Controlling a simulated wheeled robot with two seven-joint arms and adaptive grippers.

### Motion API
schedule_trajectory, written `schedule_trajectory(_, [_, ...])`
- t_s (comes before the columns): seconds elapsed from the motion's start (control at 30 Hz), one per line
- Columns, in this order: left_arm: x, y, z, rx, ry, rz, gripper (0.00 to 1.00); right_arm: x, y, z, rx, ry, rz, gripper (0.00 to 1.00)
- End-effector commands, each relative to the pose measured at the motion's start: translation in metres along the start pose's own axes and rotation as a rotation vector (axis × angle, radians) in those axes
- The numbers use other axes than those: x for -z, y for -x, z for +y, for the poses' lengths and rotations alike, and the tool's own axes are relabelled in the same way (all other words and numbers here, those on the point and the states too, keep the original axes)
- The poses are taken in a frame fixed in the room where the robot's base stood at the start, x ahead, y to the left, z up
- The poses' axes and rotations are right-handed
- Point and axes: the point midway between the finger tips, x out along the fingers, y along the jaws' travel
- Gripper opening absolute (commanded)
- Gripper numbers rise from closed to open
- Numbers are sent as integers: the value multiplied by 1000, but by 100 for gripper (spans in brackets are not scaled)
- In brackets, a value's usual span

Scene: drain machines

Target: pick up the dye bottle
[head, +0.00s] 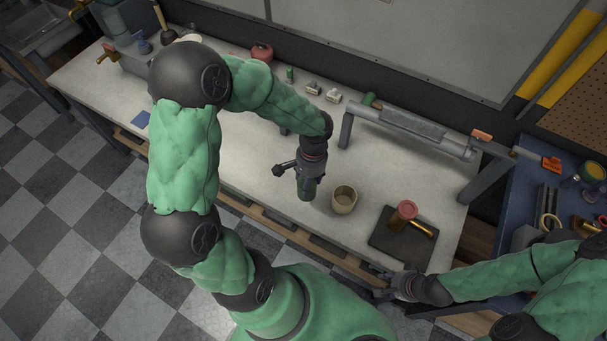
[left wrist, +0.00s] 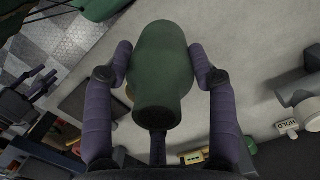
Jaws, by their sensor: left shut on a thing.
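The dye bottle, a dark green bottle (head: 307,190), is held upright or nearly so over the workbench, left of a beige cup. In the left wrist view the green bottle (left wrist: 162,55) sits between the two purple-grey fingers. My left gripper (head: 311,172) is shut on it; in the left wrist view its fingers (left wrist: 165,80) press its sides. The bottle's far end and its height over the bench are hard to tell. My right gripper (head: 388,286) is empty and looks open at the bench's front edge, near a dark tray.
The beige cup (head: 344,199) stands close right of the bottle. The dark tray (head: 385,250) holds a red-topped item (head: 405,211) and a brass piece (head: 422,229). A grey pipe on a stand (head: 408,129) lies behind. A blue bench (head: 507,190) with tools is at right.

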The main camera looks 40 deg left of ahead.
Motion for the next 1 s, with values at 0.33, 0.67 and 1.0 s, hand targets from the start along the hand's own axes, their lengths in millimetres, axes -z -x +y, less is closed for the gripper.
schedule_trajectory(0.33, [-12,14,28,1,-1,3,17,0,5,-2,0,0,0,40])
schedule_trajectory(0.67, [-21,21,47,1,-2,2,17,0,8,-3,0,0,0,40])
schedule_trajectory(1.0, [-26,24,56,0,-1,1,17,0,10,-4,0,0,0,40])
